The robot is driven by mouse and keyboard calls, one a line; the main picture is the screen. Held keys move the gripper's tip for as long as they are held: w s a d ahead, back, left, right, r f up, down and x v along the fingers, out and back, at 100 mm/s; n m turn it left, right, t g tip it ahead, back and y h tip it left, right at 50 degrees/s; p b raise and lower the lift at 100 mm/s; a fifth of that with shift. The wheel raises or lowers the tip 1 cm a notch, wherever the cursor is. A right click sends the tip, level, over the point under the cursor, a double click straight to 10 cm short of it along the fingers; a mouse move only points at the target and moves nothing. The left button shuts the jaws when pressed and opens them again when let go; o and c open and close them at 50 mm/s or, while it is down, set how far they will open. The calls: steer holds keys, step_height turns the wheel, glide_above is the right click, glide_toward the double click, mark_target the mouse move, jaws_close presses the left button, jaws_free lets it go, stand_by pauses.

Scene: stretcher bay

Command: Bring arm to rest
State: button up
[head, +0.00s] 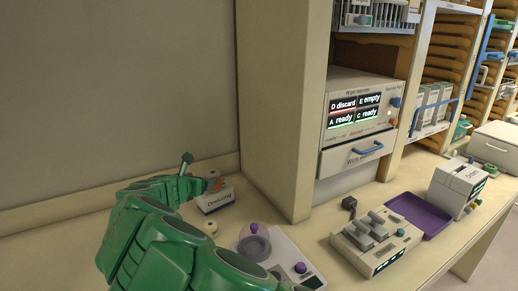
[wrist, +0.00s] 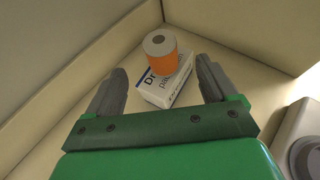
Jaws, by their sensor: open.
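My green arm (head: 150,235) reaches over the left end of the counter in the head view. My gripper (wrist: 158,85) is open in the wrist view, with its two grey fingers apart and nothing gripped. A white box labelled as dressing (wrist: 168,93) lies on the counter beyond and between the fingertips. An orange roll with a grey top (wrist: 160,55) stands on or just behind the box. In the head view the box (head: 216,202) is beside the gripper end, which is partly hidden by my arm.
A device with a purple knob (head: 285,262), a grey switch unit (head: 375,240) and a purple tray (head: 420,215) stand to the right. The back wall is close behind the gripper.

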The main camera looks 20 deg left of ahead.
steer(key=s+d+r+m+g, duration=0.2)
steer(key=s+d+r+m, duration=0.15)
steer(key=r+m, duration=0.35)
steer(key=s+d+r+m+g, duration=0.15)
steer(key=s+r+m, duration=0.25)
steer(key=r, duration=0.4)
steer(key=s+d+r+m+g+y, duration=0.2)
steer(key=s+r+m+g+y, duration=0.3)
steer(key=s, duration=0.5)
steer(key=s+d+r+m+g+y, duration=0.2)
steer(key=s+r+m, duration=0.35)
steer(key=s, duration=0.55)
steer(key=d+f+m+g+h, duration=0.15)
steer(key=d+f+m, duration=0.4)
steer(key=d, duration=0.75)
steer(key=d+f+m+h, duration=0.25)
steer(key=d+f, duration=0.55)
steer(key=d, duration=0.6)
steer(key=s+d+f+m+g+h, duration=0.1)
steer(key=s+d+f+m, duration=0.2)
steer(key=d, duration=0.6)
steer(key=s+d+f+m+g+h, duration=0.2)
steer(key=s+d+f+m, duration=0.1)
steer(key=s+d+f, duration=0.4)
steer(key=s+d, duration=0.2)
steer(key=s, duration=0.1)
steer(key=shift+s, duration=0.2)
steer(key=shift+f, duration=0.1)
